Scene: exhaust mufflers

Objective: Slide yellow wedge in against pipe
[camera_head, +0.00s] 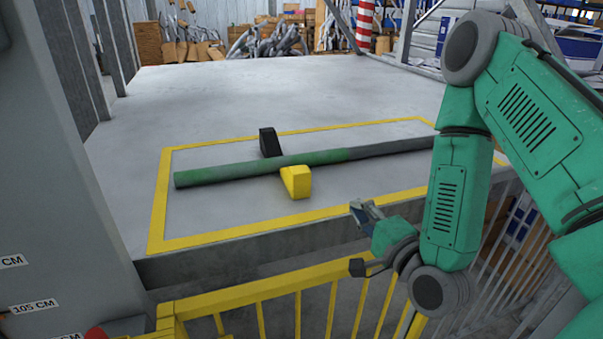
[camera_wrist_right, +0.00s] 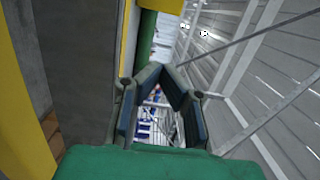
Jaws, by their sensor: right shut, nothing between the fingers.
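A long pipe (camera_head: 235,170), green on its left part and grey on its right, lies across the grey platform inside a yellow outlined rectangle. A yellow wedge (camera_head: 297,182) sits on the near side of the pipe, its thin end at the pipe's near edge; I cannot tell whether they touch. A black wedge (camera_head: 269,142) stands at the pipe's far side. My right gripper (camera_head: 360,212) is shut and empty, near the platform's front edge, to the right of the yellow wedge and nearer me. Its closed fingers show in the right wrist view (camera_wrist_right: 166,72). My left gripper is out of view.
A yellow railing (camera_head: 270,287) runs below the platform's front edge (camera_head: 240,258). A grey column (camera_head: 50,160) stands at the left. The platform (camera_head: 230,85) is clear behind the black wedge. Metal pipes and boxes (camera_head: 265,42) lie beyond it.

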